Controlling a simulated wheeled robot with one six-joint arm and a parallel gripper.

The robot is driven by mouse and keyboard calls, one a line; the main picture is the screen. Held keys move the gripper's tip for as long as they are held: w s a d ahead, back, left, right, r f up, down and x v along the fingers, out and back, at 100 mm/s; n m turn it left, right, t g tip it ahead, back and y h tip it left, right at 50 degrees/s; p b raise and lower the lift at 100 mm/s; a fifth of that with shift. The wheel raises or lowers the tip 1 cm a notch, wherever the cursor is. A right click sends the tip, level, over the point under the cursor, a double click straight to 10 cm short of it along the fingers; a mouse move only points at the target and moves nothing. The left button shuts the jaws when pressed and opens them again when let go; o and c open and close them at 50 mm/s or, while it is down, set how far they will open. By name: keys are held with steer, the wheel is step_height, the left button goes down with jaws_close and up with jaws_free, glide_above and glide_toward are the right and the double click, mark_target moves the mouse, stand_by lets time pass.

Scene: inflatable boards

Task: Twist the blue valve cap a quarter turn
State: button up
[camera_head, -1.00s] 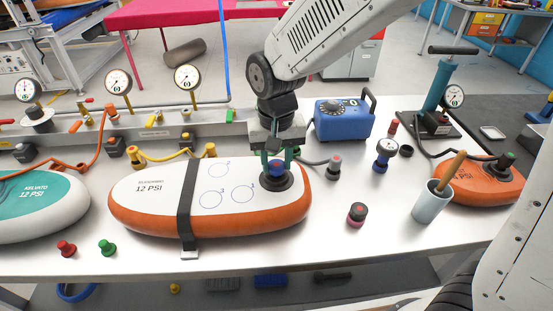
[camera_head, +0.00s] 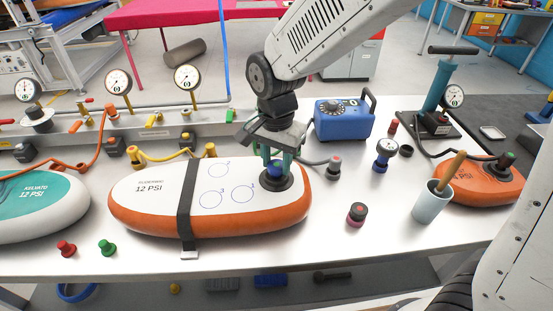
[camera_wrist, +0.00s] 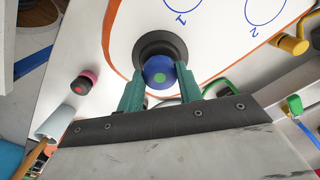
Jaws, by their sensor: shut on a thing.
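The blue valve cap (camera_head: 274,170) sits in a black valve ring (camera_head: 284,182) at the right end of the white and orange inflatable board (camera_head: 140,206). My gripper (camera_head: 274,164) reaches down over it. In the wrist view the blue cap (camera_wrist: 160,72), with a green centre dot, lies between the green fingers of my gripper (camera_wrist: 160,80), which are closed on its sides. The black ring (camera_wrist: 160,46) surrounds the cap. The cap's far side is partly hidden by the fingers in the head view.
A black strap (camera_head: 186,205) crosses the board. A blue box with a dial (camera_head: 342,118) stands behind. Red (camera_head: 66,249) and green (camera_head: 107,247) caps lie in front.

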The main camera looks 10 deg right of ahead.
mark_target(278, 166)
steer(key=shift+m, duration=1.1)
steer(key=o, duration=1)
step_height(278, 166, up, 8)
steer(key=shift+f, duration=0.1)
steer(key=shift+s+d+f+n, duration=0.15)
steer(key=shift+s+n, duration=0.1)
steer(key=shift+n, duration=0.65)
steer(key=s+d+r+n, duration=0.1)
steer(key=s+d+n, duration=0.1)
steer(key=s+d, duration=0.4)
steer(key=s+d+r+n+t, duration=0.1)
steer(key=s+d+r+n, duration=0.1)
steer(key=s+d, duration=0.4)
steer(key=s+d+r+n, duration=0.2)
steer(key=s+d+n, duration=0.1)
steer(key=s+d, duration=0.4)
steer(key=shift+d+r+n, duration=0.2)
steer(key=shift+d+n, duration=0.1)
steer(key=shift+d, duration=0.45)
